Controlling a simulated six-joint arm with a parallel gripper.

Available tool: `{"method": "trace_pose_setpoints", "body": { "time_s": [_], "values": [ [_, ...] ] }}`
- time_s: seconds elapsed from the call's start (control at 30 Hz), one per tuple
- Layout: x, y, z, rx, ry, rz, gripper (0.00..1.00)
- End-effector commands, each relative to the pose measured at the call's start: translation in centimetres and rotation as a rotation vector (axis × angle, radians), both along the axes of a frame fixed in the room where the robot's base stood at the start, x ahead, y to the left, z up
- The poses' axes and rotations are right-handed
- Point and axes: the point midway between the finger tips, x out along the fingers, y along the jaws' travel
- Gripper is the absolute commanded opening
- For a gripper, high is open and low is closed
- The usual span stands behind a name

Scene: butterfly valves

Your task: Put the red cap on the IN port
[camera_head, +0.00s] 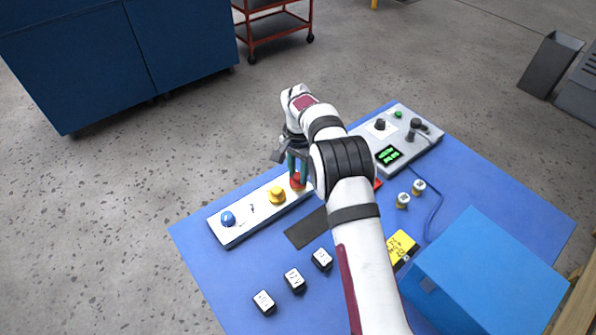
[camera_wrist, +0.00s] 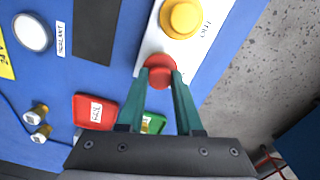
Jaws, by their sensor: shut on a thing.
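My gripper (camera_wrist: 160,78) has green fingers, shut on the red cap (camera_wrist: 159,68). In the head view the red cap (camera_head: 298,182) is at the right end of a white board (camera_head: 246,217). Whether it touches the board or hangs just above it, I cannot tell. A yellow cap (camera_head: 277,195) sits mid-board and also shows in the wrist view (camera_wrist: 182,18). A blue cap (camera_head: 228,218) is at the left end. A label reading OUT (camera_wrist: 206,29) lies beside the yellow cap in the wrist view. I cannot make out a label for the IN port.
A grey console (camera_head: 405,140) with a green display stands at the back right. Several black blocks with white tops (camera_head: 293,279) lie in front. A blue box (camera_head: 490,275) fills the right front. The wrist view shows a red tray (camera_wrist: 95,111) and two brass-coloured fittings (camera_wrist: 38,122).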

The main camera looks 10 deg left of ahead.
Motion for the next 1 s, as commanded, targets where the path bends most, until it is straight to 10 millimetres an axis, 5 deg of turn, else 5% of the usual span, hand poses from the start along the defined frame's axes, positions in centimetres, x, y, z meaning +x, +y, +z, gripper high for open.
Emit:
{"method": "trace_pose_setpoints", "body": {
  "time_s": [0.43, 0.47, 0.6, 0.87, 1.0],
  "values": [
    [0.02, -0.01, -0.04, 0.000, 0.000, 0.000, 0.00],
    [0.02, 0.00, -0.04, 0.000, 0.000, 0.000, 0.38],
    [0.02, 0.00, -0.04, 0.000, 0.000, 0.000, 0.63],
    [0.02, -0.01, -0.04, 0.000, 0.000, 0.000, 0.71],
    [0.01, -0.01, -0.05, 0.000, 0.000, 0.000, 0.96]
  ]
}}
